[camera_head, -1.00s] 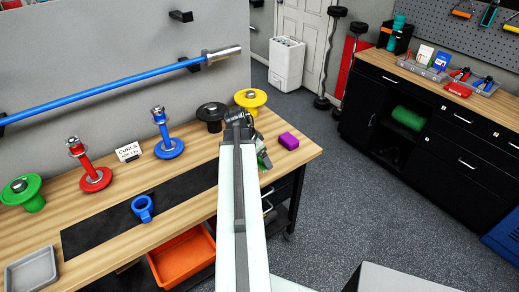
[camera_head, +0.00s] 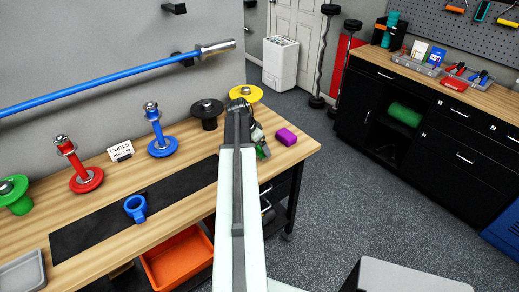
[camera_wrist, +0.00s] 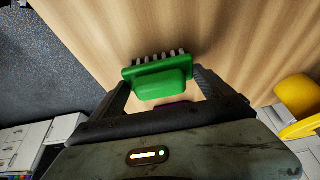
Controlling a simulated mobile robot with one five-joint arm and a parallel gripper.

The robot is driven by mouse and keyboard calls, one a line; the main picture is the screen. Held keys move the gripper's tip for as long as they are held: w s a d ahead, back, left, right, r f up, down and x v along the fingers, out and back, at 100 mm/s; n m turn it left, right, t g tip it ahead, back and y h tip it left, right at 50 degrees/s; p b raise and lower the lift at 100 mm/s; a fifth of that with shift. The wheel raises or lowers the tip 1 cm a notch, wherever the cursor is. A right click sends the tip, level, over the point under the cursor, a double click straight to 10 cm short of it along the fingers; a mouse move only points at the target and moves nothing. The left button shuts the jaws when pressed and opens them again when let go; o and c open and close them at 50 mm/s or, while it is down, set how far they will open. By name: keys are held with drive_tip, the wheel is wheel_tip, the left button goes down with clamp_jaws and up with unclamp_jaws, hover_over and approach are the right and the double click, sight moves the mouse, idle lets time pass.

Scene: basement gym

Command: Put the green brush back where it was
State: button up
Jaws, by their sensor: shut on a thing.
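The green brush (camera_wrist: 158,78) with dark bristles is between the fingers of my gripper (camera_wrist: 163,88) in the wrist view. My gripper is shut on it. In the head view only a small part of the brush (camera_head: 262,153) shows past my arm. My gripper (camera_head: 258,146) is over the right end of the wooden workbench (camera_head: 190,180), left of a purple block (camera_head: 286,137). I cannot tell whether the bristles touch the wood.
A yellow weight (camera_head: 247,94) and a black weight (camera_head: 208,114) stand behind my gripper. Blue (camera_head: 163,146), red (camera_head: 87,181) and green (camera_head: 14,198) weights stand farther left. A blue ring (camera_head: 136,209) lies on the black mat (camera_head: 95,232). An orange bin (camera_head: 177,262) is below.

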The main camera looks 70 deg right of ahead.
drive_tip(key=shift+w+a, duration=0.1)
drive_tip(key=o, duration=1.2)
drive_tip(key=shift+r, duration=0.35)
drive_tip(key=p+v, duration=1.1)
drive_tip(key=shift+w+r, duration=0.1)
drive_tip(key=shift+r, duration=0.15)
